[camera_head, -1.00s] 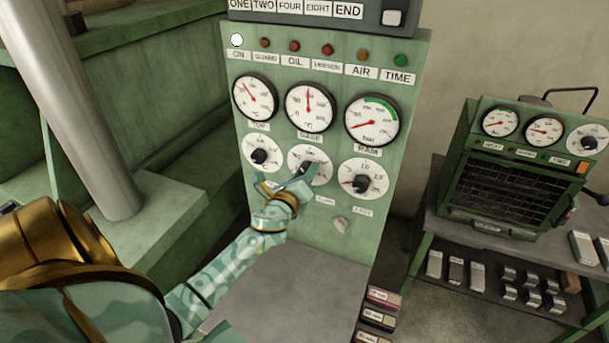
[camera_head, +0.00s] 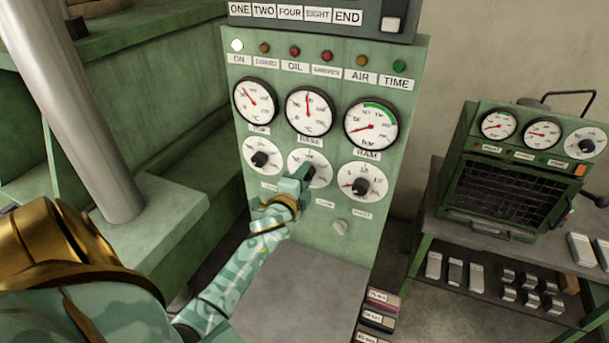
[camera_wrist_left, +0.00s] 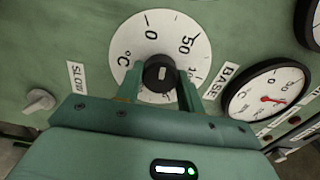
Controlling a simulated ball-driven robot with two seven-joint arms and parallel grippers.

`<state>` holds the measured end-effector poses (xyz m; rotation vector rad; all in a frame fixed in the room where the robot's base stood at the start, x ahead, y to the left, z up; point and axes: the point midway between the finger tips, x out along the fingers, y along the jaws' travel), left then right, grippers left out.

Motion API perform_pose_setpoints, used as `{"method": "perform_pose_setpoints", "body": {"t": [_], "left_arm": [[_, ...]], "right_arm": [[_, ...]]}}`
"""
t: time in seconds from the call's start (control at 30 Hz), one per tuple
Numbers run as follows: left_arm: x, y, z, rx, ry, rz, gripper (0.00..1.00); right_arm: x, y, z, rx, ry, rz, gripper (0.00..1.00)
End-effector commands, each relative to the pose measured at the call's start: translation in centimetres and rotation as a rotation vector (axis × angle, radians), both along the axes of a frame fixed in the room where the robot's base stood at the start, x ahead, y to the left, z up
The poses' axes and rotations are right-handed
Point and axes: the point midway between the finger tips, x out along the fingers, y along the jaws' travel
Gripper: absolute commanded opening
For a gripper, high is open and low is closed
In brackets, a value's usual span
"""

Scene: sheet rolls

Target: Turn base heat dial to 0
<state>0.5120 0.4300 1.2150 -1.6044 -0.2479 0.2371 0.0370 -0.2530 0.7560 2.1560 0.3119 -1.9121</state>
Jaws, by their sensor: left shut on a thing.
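The base heat dial is the middle of three white dials on the green panel; its white face (camera_head: 298,157) shows in the head view, partly hidden by my gripper. In the left wrist view, its black knob (camera_wrist_left: 160,74) sits between my fingers, and the face (camera_wrist_left: 150,24) shows 0, 50 and 100 with °C. My left gripper (camera_head: 303,178) is shut on the knob, one finger on each side, also in the left wrist view (camera_wrist_left: 160,88). The base gauge (camera_head: 309,111) above has its needle pointing nearly straight up. My right gripper is not in view.
The top dial (camera_head: 262,157) and ram dial (camera_head: 362,183) flank the base dial closely. A small grey knob (camera_head: 340,226) sits below right. A bare grey ledge (camera_head: 290,290) lies under the panel. A green oven (camera_head: 515,170) stands on a bench at the right.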

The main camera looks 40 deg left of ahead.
Motion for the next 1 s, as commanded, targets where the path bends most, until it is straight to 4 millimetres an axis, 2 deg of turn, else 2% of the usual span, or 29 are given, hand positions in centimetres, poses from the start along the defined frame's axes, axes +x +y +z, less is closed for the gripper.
{"method": "perform_pose_setpoints", "body": {"t": [0.2,0.5,1.0], "left_arm": [[0.0,0.0,0.1,-0.174,-0.052,0.002,0.15],[0.0,0.0,0.0,-0.344,-0.106,0.001,0.15],[-0.1,0.0,-0.2,-0.423,-0.130,0.001,0.15]], "right_arm": [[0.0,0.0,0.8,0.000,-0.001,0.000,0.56],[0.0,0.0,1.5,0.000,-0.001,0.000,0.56],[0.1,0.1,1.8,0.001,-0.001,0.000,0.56]]}}
